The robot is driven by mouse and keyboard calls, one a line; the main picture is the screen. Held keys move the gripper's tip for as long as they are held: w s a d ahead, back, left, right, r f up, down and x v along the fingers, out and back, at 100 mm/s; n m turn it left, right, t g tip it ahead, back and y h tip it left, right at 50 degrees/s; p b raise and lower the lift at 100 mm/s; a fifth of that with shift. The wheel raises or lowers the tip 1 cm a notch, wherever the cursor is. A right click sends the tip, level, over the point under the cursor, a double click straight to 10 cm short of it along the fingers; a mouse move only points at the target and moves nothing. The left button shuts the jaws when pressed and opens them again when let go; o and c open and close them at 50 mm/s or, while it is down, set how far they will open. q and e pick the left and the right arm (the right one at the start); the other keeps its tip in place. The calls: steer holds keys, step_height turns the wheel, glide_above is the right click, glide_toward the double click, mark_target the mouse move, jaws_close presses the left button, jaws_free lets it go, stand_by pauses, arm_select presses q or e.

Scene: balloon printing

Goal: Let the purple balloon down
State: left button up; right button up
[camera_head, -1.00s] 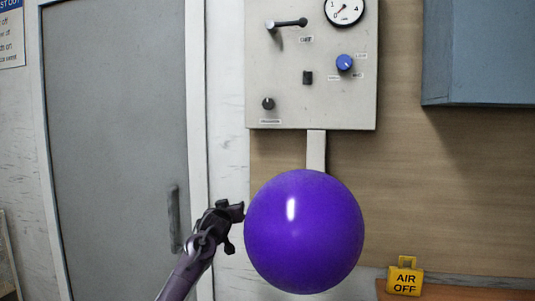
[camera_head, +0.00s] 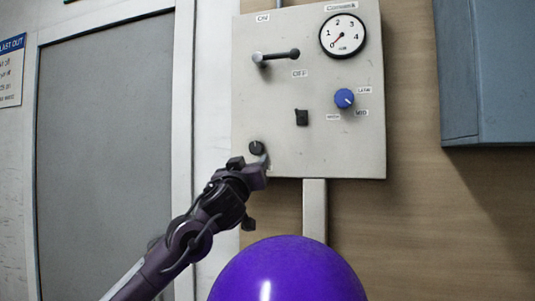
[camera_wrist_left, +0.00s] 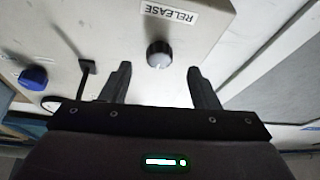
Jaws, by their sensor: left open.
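The purple balloon (camera_head: 290,275) is round and full, at the bottom of the head view below the grey control panel (camera_head: 345,155). A small dark knob (camera_head: 256,147) sits at the panel's lower left. In the left wrist view this knob (camera_wrist_left: 159,53) stands by a label reading RELEASE. My left gripper (camera_head: 262,165) is open at the panel's lower left corner. In the left wrist view its two fingers (camera_wrist_left: 158,82) lie either side of the knob's line, with the knob just beyond the tips; contact does not show. My right gripper is not in view.
The panel also has a lever handle (camera_head: 276,56), a gauge (camera_head: 343,36) with its needle low, a blue knob (camera_head: 344,98) and a black switch (camera_head: 302,118). A blue-grey cabinet (camera_head: 490,75) is at the right. A grey door (camera_head: 105,150) is at the left.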

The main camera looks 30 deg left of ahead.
mark_target(256, 150)
arm_select(q)
steer(key=w+r+p, duration=0.1)
steer(key=w+a+r+p, duration=0.1)
steer(key=r, duration=0.1)
steer(key=shift+w+a+p, duration=0.15)
steer(key=shift+p, duration=0.15)
steer(key=shift+w+a+r+p, duration=0.15)
steer(key=shift+w+p, duration=0.1)
steer(key=shift+w, duration=0.4)
steer(key=shift+w+a+r+p, duration=0.15)
steer(key=shift+w+p, duration=0.1)
steer(key=shift+w, duration=0.35)
steer(key=shift+w+a, duration=0.1)
steer(key=shift+w, duration=0.25)
steer(key=shift+w+a, duration=0.1)
steer(key=shift+f, duration=0.1)
steer(key=c, duration=1)
steer(key=shift+o, duration=0.2)
steer(key=shift+w, duration=0.1)
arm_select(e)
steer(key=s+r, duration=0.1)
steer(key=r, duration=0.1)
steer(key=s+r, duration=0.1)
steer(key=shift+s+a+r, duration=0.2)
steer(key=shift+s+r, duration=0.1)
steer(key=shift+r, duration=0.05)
